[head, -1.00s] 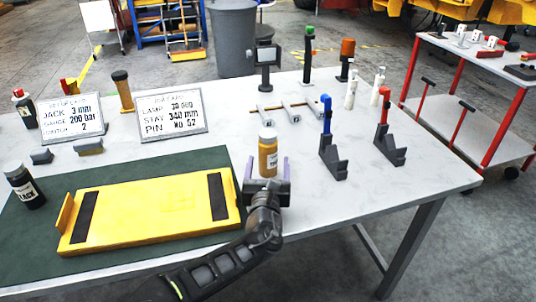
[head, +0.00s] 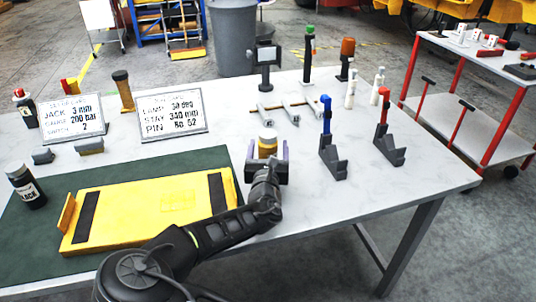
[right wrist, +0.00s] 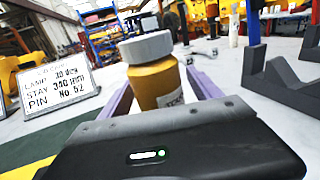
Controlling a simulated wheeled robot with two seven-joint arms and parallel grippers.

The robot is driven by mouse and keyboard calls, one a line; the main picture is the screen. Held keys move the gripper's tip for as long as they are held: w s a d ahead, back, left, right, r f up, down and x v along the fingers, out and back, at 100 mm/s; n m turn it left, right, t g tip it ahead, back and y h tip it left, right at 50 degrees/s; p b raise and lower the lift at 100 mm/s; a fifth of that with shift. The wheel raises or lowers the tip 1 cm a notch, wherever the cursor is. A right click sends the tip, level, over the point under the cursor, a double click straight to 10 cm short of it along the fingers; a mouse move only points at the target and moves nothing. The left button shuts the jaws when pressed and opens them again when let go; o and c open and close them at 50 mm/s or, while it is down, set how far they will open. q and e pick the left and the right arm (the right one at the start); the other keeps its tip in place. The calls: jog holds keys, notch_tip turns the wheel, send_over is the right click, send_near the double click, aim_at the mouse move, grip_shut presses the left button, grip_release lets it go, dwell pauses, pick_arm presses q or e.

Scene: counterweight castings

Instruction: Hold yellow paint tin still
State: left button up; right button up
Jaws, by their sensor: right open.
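The yellow paint tin (head: 267,149), with a white lid, stands upright on the white table right of the green mat. It also shows large in the right wrist view (right wrist: 157,84), with part of a label on its right side. My right gripper (head: 267,160) is open, its purple-grey fingers on either side of the tin. In the right wrist view a gap shows between the tin and the right finger; contact on the left is hard to tell. The gripper hides the tin's base in the head view. My left gripper is not in view.
A yellow tray-like plate (head: 150,207) lies on the green mat (head: 30,250). A black bottle (head: 27,187) stands at left. Two sign boards (head: 172,113) stand behind. Dark stands with blue (head: 327,115) and red (head: 384,105) tops are to the right.

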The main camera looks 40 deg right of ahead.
jog(key=shift+w+d, duration=0.15)
jog(key=shift+w, duration=0.05)
dwell(0.5)
grip_shut()
dwell(0.6)
jog(key=shift+r, duration=0.1)
